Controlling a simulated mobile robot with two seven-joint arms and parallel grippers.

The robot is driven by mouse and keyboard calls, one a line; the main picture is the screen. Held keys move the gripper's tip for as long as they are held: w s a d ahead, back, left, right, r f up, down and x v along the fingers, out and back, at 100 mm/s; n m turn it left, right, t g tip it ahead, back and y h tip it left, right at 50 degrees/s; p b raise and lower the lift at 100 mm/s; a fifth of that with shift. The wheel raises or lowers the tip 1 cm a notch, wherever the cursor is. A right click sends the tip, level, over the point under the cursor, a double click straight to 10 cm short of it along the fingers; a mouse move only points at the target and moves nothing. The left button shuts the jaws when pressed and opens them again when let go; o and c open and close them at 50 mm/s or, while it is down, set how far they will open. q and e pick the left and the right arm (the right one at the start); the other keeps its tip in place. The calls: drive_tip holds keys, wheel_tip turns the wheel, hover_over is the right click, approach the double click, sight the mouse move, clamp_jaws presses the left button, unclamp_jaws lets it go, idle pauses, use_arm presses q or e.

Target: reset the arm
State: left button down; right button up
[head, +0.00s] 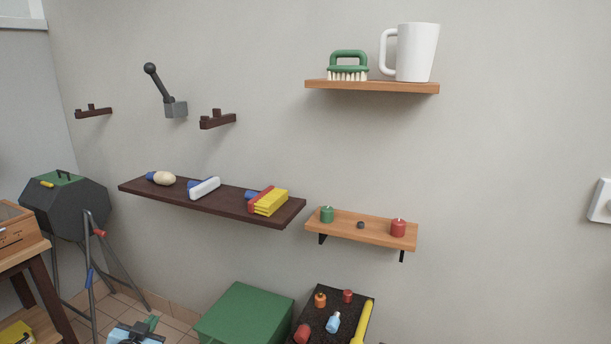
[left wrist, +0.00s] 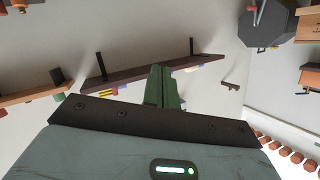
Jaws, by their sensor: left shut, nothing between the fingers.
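My left gripper (head: 151,323) shows at the bottom edge of the head view, low in front of the wall near the grill, with most of its arm out of frame. In the left wrist view its green fingers (left wrist: 164,86) are together with nothing between them. They point at the wall area with the dark shelf (left wrist: 130,74) and appear apart from it. My right gripper is in neither view.
A dark shelf (head: 160,194) holds brushes and sponges. A wooden shelf (head: 375,234) holds candles; a higher one (head: 330,85) holds a mug (head: 417,52). A green box (head: 245,312) and black tray (head: 318,322) sit low.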

use_arm(q)
drive_tip(key=s+d+f+g+h, duration=0.1)
drive_tip(key=s+d+f, duration=0.2)
drive_tip(key=s+f, duration=0.2)
drive_tip(key=s+d+f+g, duration=0.1)
drive_tip(key=s+d+f, duration=0.2)
drive_tip(key=s+f, duration=0.25)
drive_tip(key=s+d+f+g, duration=0.1)
drive_tip(key=s+d+f, duration=0.1)
drive_tip(key=s, duration=0.9)
drive_tip(key=s+d+f+g+h, duration=0.1)
drive_tip(key=s+d+f, duration=0.2)
drive_tip(key=s, duration=0.8)
drive_tip(key=s+d+f+n+g+h, duration=0.1)
drive_tip(key=s+d+f+g, duration=0.1)
drive_tip(key=s+d, duration=0.4)
drive_tip(key=s+f, duration=0.1)
drive_tip(key=s, duration=0.4)
drive_tip(key=shift+s+d, duration=0.25)
drive_tip(key=shift+s, duration=0.05)
